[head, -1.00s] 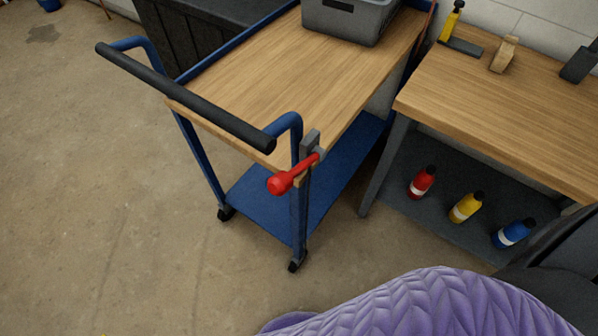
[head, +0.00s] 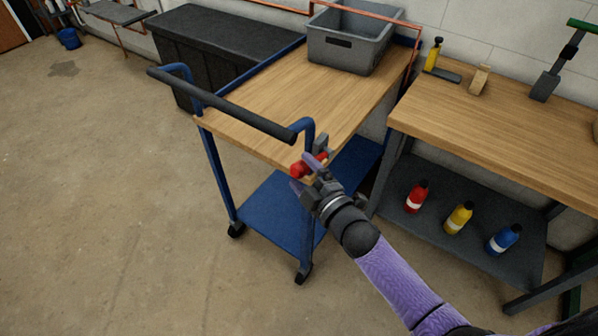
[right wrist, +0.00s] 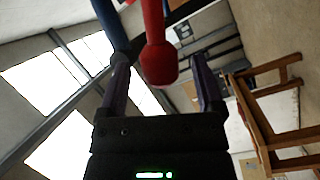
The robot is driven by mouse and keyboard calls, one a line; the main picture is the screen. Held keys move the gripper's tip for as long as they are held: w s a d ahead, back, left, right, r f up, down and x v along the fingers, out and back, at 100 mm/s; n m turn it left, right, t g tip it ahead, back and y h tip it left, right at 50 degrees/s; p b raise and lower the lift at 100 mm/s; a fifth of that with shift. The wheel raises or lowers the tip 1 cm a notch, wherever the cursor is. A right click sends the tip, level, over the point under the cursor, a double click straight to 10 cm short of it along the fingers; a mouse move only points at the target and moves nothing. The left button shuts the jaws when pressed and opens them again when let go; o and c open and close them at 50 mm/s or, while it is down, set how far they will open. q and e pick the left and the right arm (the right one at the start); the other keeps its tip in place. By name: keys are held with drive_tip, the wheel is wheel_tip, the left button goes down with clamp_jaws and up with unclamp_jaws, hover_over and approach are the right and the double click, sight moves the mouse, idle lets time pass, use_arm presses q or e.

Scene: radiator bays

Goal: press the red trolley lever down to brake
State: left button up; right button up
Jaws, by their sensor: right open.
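The red lever (head: 298,170) is mounted on a grey bracket at the near right corner post of the blue trolley (head: 272,208). Its round red knob points toward the front left, and the rest of it is partly hidden by my gripper. My right gripper (head: 306,172) is at the lever, with its jaws open. In the right wrist view the red lever (right wrist: 158,62) hangs between the two purple fingers, with visible gaps on both sides. I cannot tell whether the gripper touches it. My left gripper is not in view.
The trolley has a black push handle (head: 222,106) and carries a grey bin (head: 352,52). A wooden workbench (head: 470,118) stands to the right, with red, yellow and blue bottles on its lower shelf (head: 400,222). The floor (head: 110,200) at the left is clear.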

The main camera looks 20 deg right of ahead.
drive_tip(key=shift+x, duration=0.95)
clamp_jaws()
